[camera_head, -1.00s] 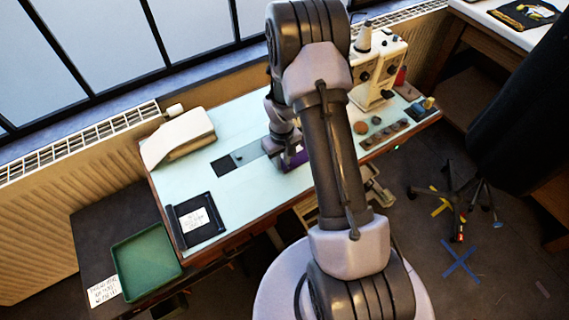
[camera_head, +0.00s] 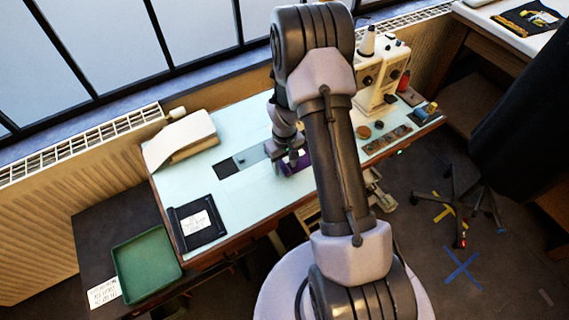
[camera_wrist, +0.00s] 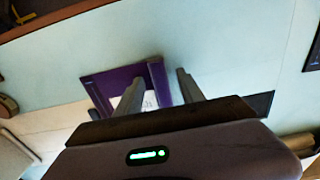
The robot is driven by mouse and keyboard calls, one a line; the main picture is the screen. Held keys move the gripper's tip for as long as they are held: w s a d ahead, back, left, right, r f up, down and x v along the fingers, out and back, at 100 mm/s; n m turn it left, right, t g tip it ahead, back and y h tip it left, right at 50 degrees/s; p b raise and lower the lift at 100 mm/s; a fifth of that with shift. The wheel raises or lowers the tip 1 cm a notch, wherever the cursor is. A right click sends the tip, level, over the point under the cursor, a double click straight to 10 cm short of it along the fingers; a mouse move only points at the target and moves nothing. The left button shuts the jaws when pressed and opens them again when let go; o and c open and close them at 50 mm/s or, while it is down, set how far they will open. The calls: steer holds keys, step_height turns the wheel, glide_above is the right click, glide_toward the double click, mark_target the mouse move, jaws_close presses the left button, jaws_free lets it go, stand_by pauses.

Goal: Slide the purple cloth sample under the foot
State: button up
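The purple cloth sample (camera_head: 299,162) lies on the pale table under my gripper, partly hidden by the arm. In the wrist view it is a flat purple piece (camera_wrist: 101,83) with a raised bar (camera_wrist: 159,84) along its right side and a white label. My gripper (camera_wrist: 158,84) is open, with one finger on each side of that bar. I cannot tell whether the fingers touch it. My gripper also shows in the head view (camera_head: 291,155). The white sewing machine (camera_head: 378,80) stands right of the arm; its foot is hidden behind my arm.
A black sample with a white label (camera_head: 199,221) lies at the table's left front. A white, rounded object (camera_head: 182,137) stands at the back left. Small items (camera_head: 388,139) sit at the right end. A green tray (camera_head: 147,264) is on a lower surface at left.

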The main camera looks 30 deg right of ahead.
steer(key=s+a+r+m+t+p, duration=0.1)
steer(key=a+r, duration=0.2)
steer(key=r, duration=1.1)
steer(key=s+a+r+m+t+p, duration=0.1)
steer(key=s+a+r, duration=0.15)
steer(key=r, duration=1.15)
steer(key=s+a+r+m+t+y+b, duration=0.1)
steer(key=s+a+r+t, duration=0.1)
steer(key=s+a, duration=0.3)
steer(key=s+a+r+m+t+y+b, duration=0.1)
steer(key=s+a+r, duration=0.4)
steer(key=s, duration=0.6)
steer(key=shift+s+a+r+m+t+b, duration=0.2)
steer(key=shift+a+m+t+b, duration=0.25)
steer(key=shift+b, duration=0.25)
